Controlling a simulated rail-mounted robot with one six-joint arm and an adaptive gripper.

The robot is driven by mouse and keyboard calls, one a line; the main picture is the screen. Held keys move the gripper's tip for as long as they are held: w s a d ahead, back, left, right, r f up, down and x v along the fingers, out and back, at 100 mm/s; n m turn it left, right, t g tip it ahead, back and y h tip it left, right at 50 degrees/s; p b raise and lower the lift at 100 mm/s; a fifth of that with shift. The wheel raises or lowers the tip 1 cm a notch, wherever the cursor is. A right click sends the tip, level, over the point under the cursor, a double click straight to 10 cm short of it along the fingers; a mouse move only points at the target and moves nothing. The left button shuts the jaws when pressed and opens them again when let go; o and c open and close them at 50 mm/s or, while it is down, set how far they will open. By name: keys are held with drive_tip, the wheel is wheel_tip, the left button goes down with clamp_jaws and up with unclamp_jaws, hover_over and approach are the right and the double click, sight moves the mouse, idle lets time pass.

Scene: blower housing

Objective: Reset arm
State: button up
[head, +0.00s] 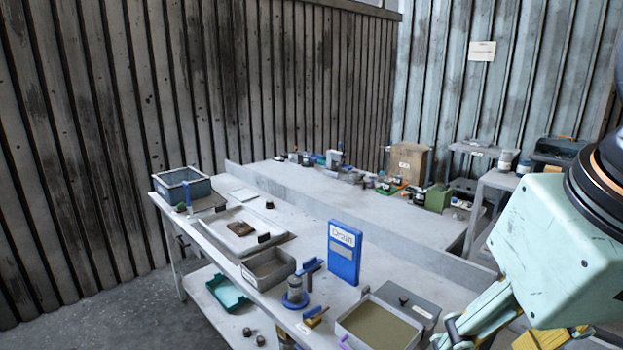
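My gripper (484,316) is at the lower right of the head view, close to the camera. Its pale green body and linkage show, with yellow parts below. The fingertips are cut off or hidden at the bottom edge, so I cannot tell whether it is open or shut, or whether it holds anything. It is in front of the bench's right end, just right of a tray with an olive-brown surface (378,328).
A long grey workbench (310,207) runs along the wall. On it are a blue panel (344,253), a grey bin (268,268), a blue-based cylinder (295,292), a blue-grey crate (183,186) and a cardboard box (408,162). Floor at left is clear.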

drive_tip(key=shift+s+d+f, duration=0.1)
drive_tip(key=shift+s+f, duration=0.1)
drive_tip(key=shift+s, duration=0.45)
drive_tip(key=shift+s+d+f, duration=0.1)
drive_tip(key=shift+s+f, duration=0.05)
drive_tip(key=shift+s, duration=0.45)
